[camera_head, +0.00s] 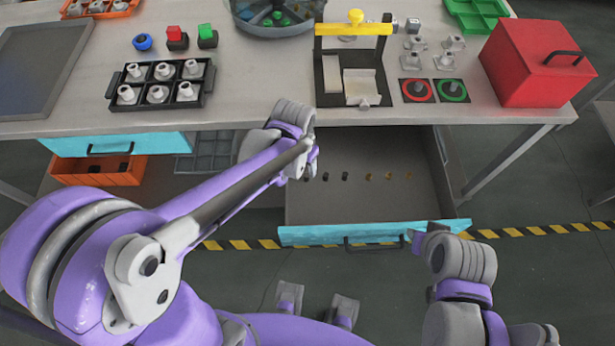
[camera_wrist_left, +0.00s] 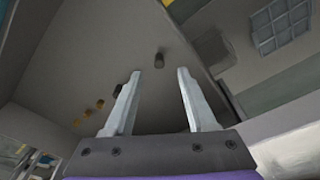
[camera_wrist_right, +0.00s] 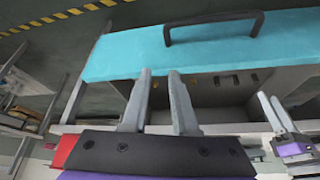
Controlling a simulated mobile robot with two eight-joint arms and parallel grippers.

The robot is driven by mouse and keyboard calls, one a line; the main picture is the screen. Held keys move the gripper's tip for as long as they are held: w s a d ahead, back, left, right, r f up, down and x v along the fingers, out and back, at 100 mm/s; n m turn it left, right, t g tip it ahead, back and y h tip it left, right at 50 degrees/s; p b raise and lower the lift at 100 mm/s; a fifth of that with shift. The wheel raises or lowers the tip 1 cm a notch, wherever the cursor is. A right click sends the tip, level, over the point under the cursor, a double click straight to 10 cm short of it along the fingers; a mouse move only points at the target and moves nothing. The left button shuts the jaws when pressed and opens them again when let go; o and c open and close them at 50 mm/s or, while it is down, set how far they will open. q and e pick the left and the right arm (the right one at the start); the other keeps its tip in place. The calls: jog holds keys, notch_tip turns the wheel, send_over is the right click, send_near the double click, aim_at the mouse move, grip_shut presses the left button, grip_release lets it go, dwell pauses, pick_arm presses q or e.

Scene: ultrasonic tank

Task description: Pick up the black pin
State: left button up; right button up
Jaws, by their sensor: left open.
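Small black pins (camera_head: 345,176) stand in a row in the open drawer, left of several gold pins (camera_head: 388,177). My left gripper (camera_head: 310,172) reaches down into the drawer at the left end of the row. Its fingers (camera_wrist_left: 159,72) are apart with nothing held. In the left wrist view a black pin (camera_wrist_left: 160,58) shows just beyond and between the fingertips, apart from both. Another dark pin (camera_wrist_left: 117,90) is beside the left-hand finger. My right gripper (camera_wrist_right: 159,72) is empty, its fingers apart, near the drawer's front; black pins (camera_wrist_right: 236,79) also show in its view.
The drawer's turquoise front (camera_head: 300,236) has a black handle. Above is the table (camera_head: 260,105), with a black tray (camera_head: 201,97), a yellow-handled fixture (camera_head: 318,60) and a red box (camera_head: 520,65). An orange bin (camera_head: 70,174) sits lower left. The drawer's right part is bare.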

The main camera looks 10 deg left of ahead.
aim_at(306, 175)
pick_arm(q)
jog(key=f, duration=0.2)
jog(key=w+f, duration=0.1)
jog(key=f, duration=0.4)
jog(key=shift+w+d, duration=0.15)
jog(key=shift+d, duration=0.15)
grip_shut()
